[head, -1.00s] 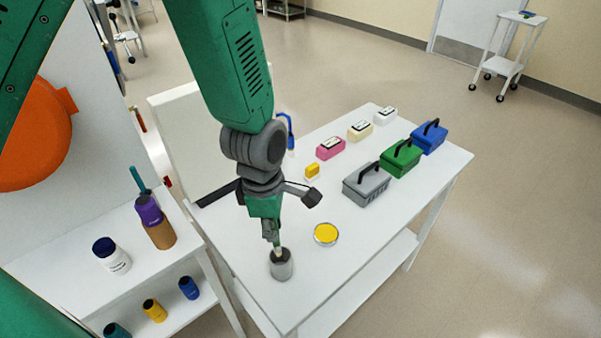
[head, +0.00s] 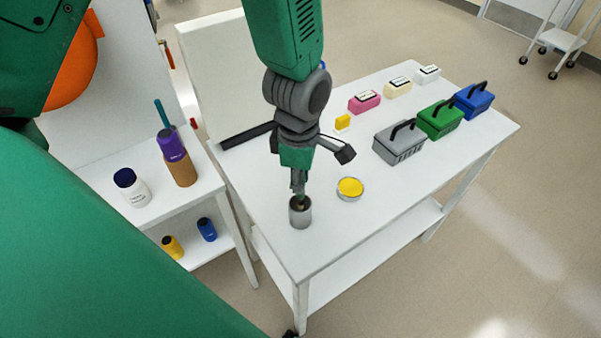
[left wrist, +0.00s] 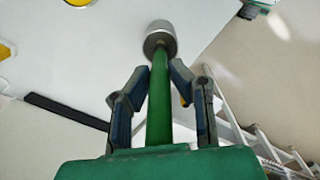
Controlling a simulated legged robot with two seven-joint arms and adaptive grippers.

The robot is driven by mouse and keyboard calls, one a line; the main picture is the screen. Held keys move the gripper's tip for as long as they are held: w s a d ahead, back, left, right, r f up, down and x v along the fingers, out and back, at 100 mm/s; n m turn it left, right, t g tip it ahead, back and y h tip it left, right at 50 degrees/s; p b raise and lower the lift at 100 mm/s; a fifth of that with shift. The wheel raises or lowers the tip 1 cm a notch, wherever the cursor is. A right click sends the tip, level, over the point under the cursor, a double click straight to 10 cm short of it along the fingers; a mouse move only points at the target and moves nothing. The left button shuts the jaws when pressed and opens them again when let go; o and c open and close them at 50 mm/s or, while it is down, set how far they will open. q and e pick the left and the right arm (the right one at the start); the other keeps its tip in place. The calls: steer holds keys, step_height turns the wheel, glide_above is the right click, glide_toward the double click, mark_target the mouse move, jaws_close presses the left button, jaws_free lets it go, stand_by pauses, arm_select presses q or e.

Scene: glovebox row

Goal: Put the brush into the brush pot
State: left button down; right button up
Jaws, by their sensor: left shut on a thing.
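The brush pot (head: 300,216) is a small grey metal cup standing near the front left of the white table in the head view. In the left wrist view the pot (left wrist: 160,40) is at the top centre. My left gripper (head: 298,184) is just above the pot, pointing down. In the left wrist view its two fingers (left wrist: 159,70) are closed on the green handle of the brush (left wrist: 160,108). The brush's lower end reaches the pot's mouth and seems to be inside it; how deep is hidden. My right gripper is not in view.
A round tin with yellow contents (head: 350,188) stands right of the pot. Grey (head: 398,144), green (head: 440,120) and blue (head: 474,100) boxes line the table's right side.

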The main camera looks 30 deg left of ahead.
arm_select(q)
steer(key=shift+w+d+f, duration=0.2)
steer(key=shift+d+f, duration=0.05)
steer(key=shift+f, duration=0.5)
steer(key=shift+s+a, duration=0.1)
steer(key=shift+a, duration=0.2)
steer(key=shift+d+f+b, duration=0.2)
steer(key=shift+f+b, duration=0.1)
steer(key=shift+f, duration=0.2)
steer(key=shift+a, duration=0.1)
steer(key=c, duration=1.4)
jaws_free()
steer(key=shift+o, duration=0.2)
